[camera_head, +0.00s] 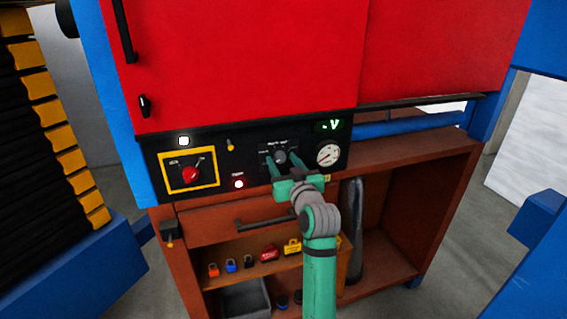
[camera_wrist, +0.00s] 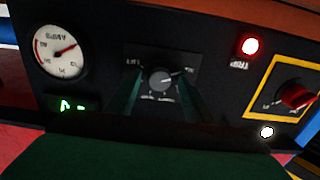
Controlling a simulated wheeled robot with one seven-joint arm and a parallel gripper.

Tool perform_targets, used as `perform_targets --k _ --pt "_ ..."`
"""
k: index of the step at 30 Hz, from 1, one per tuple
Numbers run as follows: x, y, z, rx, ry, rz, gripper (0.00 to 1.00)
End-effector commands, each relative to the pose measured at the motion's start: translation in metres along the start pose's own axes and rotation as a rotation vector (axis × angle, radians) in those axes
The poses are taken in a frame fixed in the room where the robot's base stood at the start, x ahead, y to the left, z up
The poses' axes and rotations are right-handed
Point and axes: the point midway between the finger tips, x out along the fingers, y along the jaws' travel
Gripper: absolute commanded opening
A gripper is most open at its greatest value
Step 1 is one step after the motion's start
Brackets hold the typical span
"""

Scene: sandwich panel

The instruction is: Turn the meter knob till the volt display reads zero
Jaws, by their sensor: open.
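The meter knob (camera_wrist: 160,79) is a small grey round knob on a dark plate with labels around it, on the black panel. It also shows in the head view (camera_head: 280,157), partly behind my gripper. My gripper (camera_head: 288,161) is open in front of the panel. In the wrist view its two green fingers (camera_wrist: 160,97) stand on either side of the knob; contact cannot be told. The volt display (camera_head: 329,126) is a green readout at the panel's upper right; a "V" shows, but its digits are too small to read. It also shows in the wrist view (camera_wrist: 74,105).
A round ammeter dial (camera_head: 328,154) sits right of the knob. A red rotary switch (camera_head: 190,174) in a yellow frame, a lit red trip lamp (camera_head: 238,183) and a white lamp (camera_head: 184,141) are to its left. A drawer handle (camera_head: 267,221) and a shelf of padlocks lie below.

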Motion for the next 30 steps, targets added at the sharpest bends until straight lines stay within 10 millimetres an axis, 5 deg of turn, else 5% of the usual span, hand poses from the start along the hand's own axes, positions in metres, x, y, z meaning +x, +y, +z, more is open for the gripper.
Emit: perform_targets --k 2,7,19,30 --pt "-0.0001 0.0 0.0 0.0 0.0 0.0 0.42" --pt "-0.0003 0.0 0.0 0.0 0.0 0.0 0.06" --pt "-0.0003 -0.0003 -0.0001 0.067 0.001 0.0 0.06" --pt "-0.0002 -0.0009 0.0 0.346 0.0 -0.001 0.06"
